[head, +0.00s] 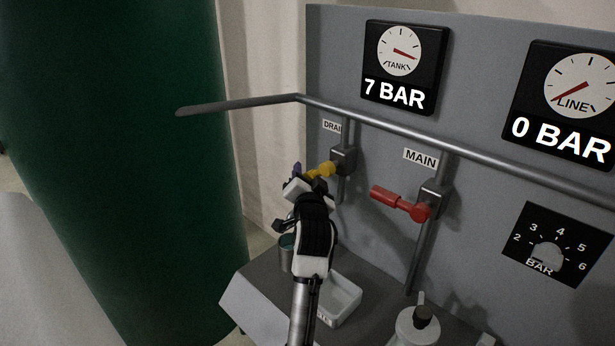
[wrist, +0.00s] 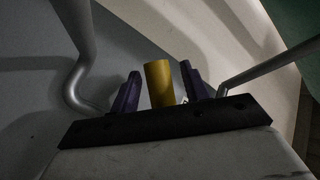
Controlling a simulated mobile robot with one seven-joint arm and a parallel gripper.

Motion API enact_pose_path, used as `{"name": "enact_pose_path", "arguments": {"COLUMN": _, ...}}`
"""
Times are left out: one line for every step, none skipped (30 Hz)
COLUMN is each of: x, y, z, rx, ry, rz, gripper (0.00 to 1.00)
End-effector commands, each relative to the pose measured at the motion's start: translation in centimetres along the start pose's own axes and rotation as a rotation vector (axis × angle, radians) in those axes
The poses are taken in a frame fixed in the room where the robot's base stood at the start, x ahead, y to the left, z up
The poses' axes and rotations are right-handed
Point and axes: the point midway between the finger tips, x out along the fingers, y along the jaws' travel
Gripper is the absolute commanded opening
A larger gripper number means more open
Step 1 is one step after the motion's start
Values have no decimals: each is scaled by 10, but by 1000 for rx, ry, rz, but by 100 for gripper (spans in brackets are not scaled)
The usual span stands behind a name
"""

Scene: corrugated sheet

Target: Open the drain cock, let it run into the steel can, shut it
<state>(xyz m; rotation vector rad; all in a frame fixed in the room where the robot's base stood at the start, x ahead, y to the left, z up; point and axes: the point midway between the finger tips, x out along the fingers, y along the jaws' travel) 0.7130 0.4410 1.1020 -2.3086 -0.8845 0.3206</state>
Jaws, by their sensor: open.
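The drain cock has a yellow handle (head: 325,169) on a dark valve body (head: 343,160), under a partly covered label starting "DRAI". My gripper (head: 308,176) is at the handle's left end. In the wrist view the yellow handle (wrist: 159,84) stands between the two purple fingers of my open gripper (wrist: 161,76), with a small gap showing on either side. The steel can (head: 287,259) stands on the grey ledge below the drain cock, partly hidden by my wrist. Its inside looks teal; I cannot tell what it holds.
A grey rail (head: 400,128) runs across above both cocks. The tank gauge (head: 399,64) reads 7 BAR, the line gauge (head: 578,88) 0 BAR. A white tray (head: 340,301) and a round-topped vessel (head: 417,329) stand on the ledge.

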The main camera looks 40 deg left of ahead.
Motion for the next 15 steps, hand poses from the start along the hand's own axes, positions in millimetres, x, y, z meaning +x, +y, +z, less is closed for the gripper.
{"name": "enact_pose_path", "arguments": {"x": 0, "y": 0, "z": 0, "rx": 0, "ry": 0, "rz": 0, "gripper": 42}}
{"name": "enact_pose_path", "arguments": {"x": 0, "y": 0, "z": 0, "rx": 0, "ry": 0, "rz": 0, "gripper": 38}}
{"name": "enact_pose_path", "arguments": {"x": 0, "y": 0, "z": 0, "rx": 0, "ry": 0, "rz": 0, "gripper": 33}}
{"name": "enact_pose_path", "arguments": {"x": 0, "y": 0, "z": 0, "rx": 0, "ry": 0, "rz": 0, "gripper": 29}}
{"name": "enact_pose_path", "arguments": {"x": 0, "y": 0, "z": 0, "rx": 0, "ry": 0, "rz": 0, "gripper": 25}}
{"name": "enact_pose_path", "arguments": {"x": 0, "y": 0, "z": 0, "rx": 0, "ry": 0, "rz": 0, "gripper": 20}}
{"name": "enact_pose_path", "arguments": {"x": 0, "y": 0, "z": 0, "rx": 0, "ry": 0, "rz": 0, "gripper": 16}}
{"name": "enact_pose_path", "arguments": {"x": 0, "y": 0, "z": 0, "rx": 0, "ry": 0, "rz": 0, "gripper": 12}}
{"name": "enact_pose_path", "arguments": {"x": 0, "y": 0, "z": 0, "rx": 0, "ry": 0, "rz": 0, "gripper": 7}}
{"name": "enact_pose_path", "arguments": {"x": 0, "y": 0, "z": 0, "rx": 0, "ry": 0, "rz": 0, "gripper": 3}}
{"name": "enact_pose_path", "arguments": {"x": 0, "y": 0, "z": 0, "rx": 0, "ry": 0, "rz": 0, "gripper": 0}}
{"name": "enact_pose_path", "arguments": {"x": 0, "y": 0, "z": 0, "rx": 0, "ry": 0, "rz": 0, "gripper": 0}}
{"name": "enact_pose_path", "arguments": {"x": 0, "y": 0, "z": 0, "rx": 0, "ry": -1, "rz": 0, "gripper": 0}}
{"name": "enact_pose_path", "arguments": {"x": 0, "y": 0, "z": 0, "rx": 0, "ry": -1, "rz": 0, "gripper": 0}}
{"name": "enact_pose_path", "arguments": {"x": 0, "y": 0, "z": 0, "rx": 0, "ry": 0, "rz": 0, "gripper": 0}}
